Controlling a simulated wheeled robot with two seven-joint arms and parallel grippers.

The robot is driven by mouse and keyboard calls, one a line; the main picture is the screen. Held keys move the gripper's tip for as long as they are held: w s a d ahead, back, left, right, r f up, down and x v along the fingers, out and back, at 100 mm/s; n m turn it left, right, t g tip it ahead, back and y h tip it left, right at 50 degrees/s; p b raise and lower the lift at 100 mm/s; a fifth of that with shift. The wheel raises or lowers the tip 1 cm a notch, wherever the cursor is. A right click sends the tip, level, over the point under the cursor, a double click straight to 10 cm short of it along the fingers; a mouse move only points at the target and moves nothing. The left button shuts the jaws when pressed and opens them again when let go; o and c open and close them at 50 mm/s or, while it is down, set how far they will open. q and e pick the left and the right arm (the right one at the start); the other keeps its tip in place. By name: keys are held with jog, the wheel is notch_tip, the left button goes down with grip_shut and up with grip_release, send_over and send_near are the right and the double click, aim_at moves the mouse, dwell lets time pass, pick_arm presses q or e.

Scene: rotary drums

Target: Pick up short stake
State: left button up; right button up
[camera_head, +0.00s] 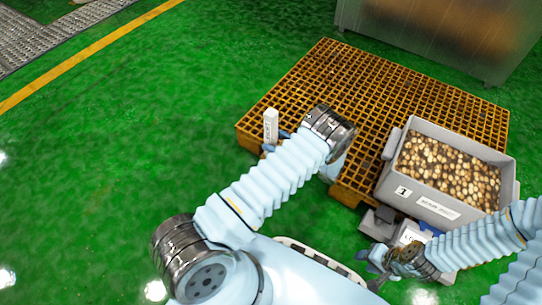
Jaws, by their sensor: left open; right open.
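A white upright block with dark lettering (270,126), which looks like a short stake, stands at the left corner of the yellow pallet. My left arm reaches up to it, with its dark wrist ring just to the right. My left gripper (276,146) is mostly hidden; a small blue-grey part shows at the block's lower end. I cannot tell whether it touches the block. My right gripper (379,264) is at the lower right, open, beside a pale labelled box (412,236), partly hidden by my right arm.
A yellow grid pallet (330,75) lies on the green floor. A grey crate (438,206) full of small brown-and-cream pieces stands on its right side. A large metal container (440,35) is behind. The floor at left is clear up to a yellow line (90,52) and metal grating.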

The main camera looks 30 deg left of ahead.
aim_at(267, 136)
pick_arm(q)
jog(key=a, duration=0.4)
jog(key=shift+w, duration=0.4)
grip_shut()
